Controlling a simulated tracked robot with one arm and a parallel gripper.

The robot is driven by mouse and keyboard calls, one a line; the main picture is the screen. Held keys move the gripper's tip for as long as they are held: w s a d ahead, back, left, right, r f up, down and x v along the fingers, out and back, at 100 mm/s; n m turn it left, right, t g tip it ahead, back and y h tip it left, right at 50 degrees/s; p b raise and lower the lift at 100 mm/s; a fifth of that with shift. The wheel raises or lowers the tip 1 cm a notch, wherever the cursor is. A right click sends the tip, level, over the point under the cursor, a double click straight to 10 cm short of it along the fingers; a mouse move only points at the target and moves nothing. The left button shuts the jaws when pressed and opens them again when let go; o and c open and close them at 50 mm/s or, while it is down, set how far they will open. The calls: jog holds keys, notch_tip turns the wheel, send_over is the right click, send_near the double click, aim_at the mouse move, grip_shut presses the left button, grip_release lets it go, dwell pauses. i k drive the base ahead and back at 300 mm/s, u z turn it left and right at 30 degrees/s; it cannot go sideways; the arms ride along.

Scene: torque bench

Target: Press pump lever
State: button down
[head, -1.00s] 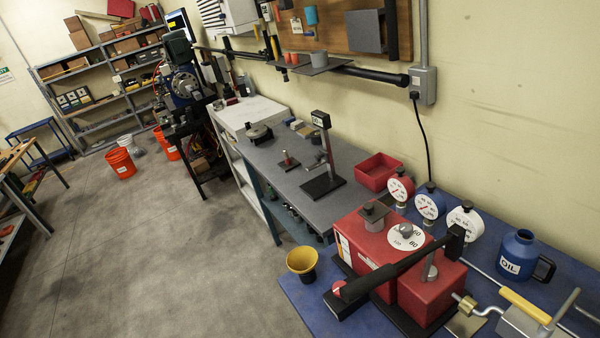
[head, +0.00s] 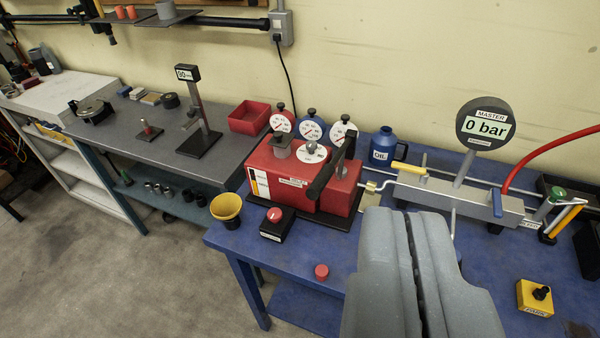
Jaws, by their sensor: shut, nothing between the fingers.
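The pump (head: 270,175) is a red box on a black base on the blue bench. Its black lever (head: 328,174) slopes across the pump's right part, with the near end lower and the far end raised by a post. My gripper (head: 408,216) fills the lower middle of the view. Its two grey fingers are shut with nothing between them. It appears to the right of and nearer than the lever, apart from it in the picture. The master gauge (head: 485,124) reads 0 bar.
A yellow funnel (head: 226,207), a black box with a red knob (head: 275,215) and a red cap (head: 321,271) are left of my gripper. Behind the pump stand round gauges (head: 312,126) and a blue oil jug (head: 384,147). A yellow box (head: 534,297) lies right.

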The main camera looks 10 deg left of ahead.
aim_at(314, 190)
jog(key=i, duration=1.1)
jog(key=u, duration=0.2)
